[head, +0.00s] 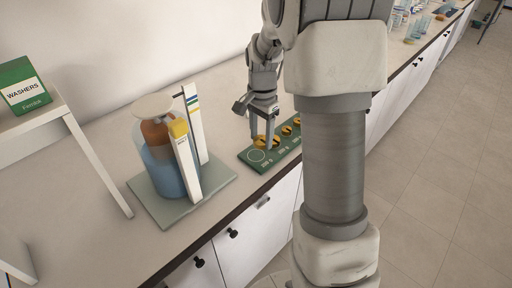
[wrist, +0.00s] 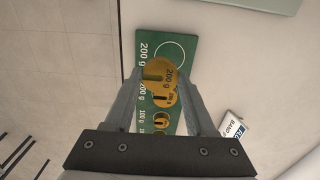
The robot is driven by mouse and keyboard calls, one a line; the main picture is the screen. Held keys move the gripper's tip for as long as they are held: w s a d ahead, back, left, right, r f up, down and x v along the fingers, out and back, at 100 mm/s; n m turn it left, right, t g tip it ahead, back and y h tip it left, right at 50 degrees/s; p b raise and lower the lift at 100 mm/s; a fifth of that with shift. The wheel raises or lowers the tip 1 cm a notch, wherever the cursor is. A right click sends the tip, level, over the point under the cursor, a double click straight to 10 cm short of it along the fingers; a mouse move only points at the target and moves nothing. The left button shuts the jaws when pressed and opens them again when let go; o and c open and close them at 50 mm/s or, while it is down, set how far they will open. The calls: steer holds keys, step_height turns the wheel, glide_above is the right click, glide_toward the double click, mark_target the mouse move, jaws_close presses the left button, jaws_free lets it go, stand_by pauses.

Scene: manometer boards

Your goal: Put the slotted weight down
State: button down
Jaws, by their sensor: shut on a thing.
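My gripper (head: 264,142) is shut on a brass slotted weight (wrist: 158,74) marked 200 g, seen between the fingertips in the wrist view. In the head view the weight (head: 259,142) is partly hidden by the fingers. It is over the green weight board (head: 253,165), close to the bare end with an empty white circle (wrist: 168,51) marked 200 g. Whether it touches the board I cannot tell. Other brass weights (head: 287,130) sit in a row on the board, and one shows just under the held weight in the wrist view (wrist: 164,98).
A manometer vessel (head: 172,172) with blue liquid, a white top pan (head: 153,106) and upright scales (head: 186,160) stands on a grey-green plate (head: 151,202) left of the board. A washers box (head: 25,87) sits on a white stand (head: 83,140). The counter's front edge is close to the board.

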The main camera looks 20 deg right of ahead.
mark_target(256, 155)
steer(key=shift+w+a+f, duration=0.5)
steer(key=shift+w+a, duration=0.05)
steer(key=shift+w, duration=0.05)
steer(key=shift+f, duration=2)
steer(key=shift+f, duration=0.1)
steer(key=shift+c, duration=1.2)
jaws_free()
steer(key=shift+b, duration=0.3)
